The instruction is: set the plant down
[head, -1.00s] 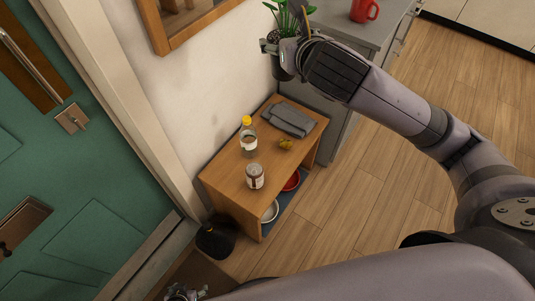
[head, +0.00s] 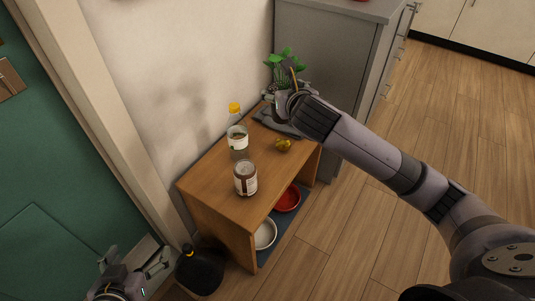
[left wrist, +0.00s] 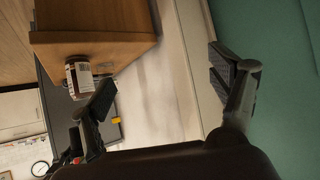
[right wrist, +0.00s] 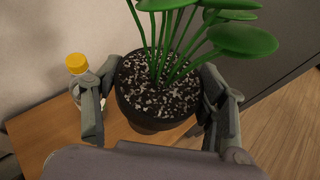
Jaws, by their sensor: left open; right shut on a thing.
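The plant (head: 283,66) has round green leaves and stands upright in a dark pot filled with speckled soil. In the right wrist view the pot (right wrist: 150,122) sits between the two fingers of my right gripper (right wrist: 163,105), which is shut on it. In the head view my right gripper (head: 285,100) is at the far end of the wooden bench (head: 205,178), over the grey cloth (head: 270,122). I cannot tell whether the pot touches the cloth or bench. My left gripper (head: 150,268) is open and empty near the door, low at the left; its fingers show apart in the left wrist view (left wrist: 168,88).
On the bench stand a yellow-capped bottle (head: 238,140), a labelled jar (head: 245,180) and a small yellowish object (head: 283,145). Under it are a red bowl (head: 288,199) and a white bowl (head: 264,235). A black jug (head: 200,272) stands on the floor. A grey cabinet (head: 325,60) adjoins the bench.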

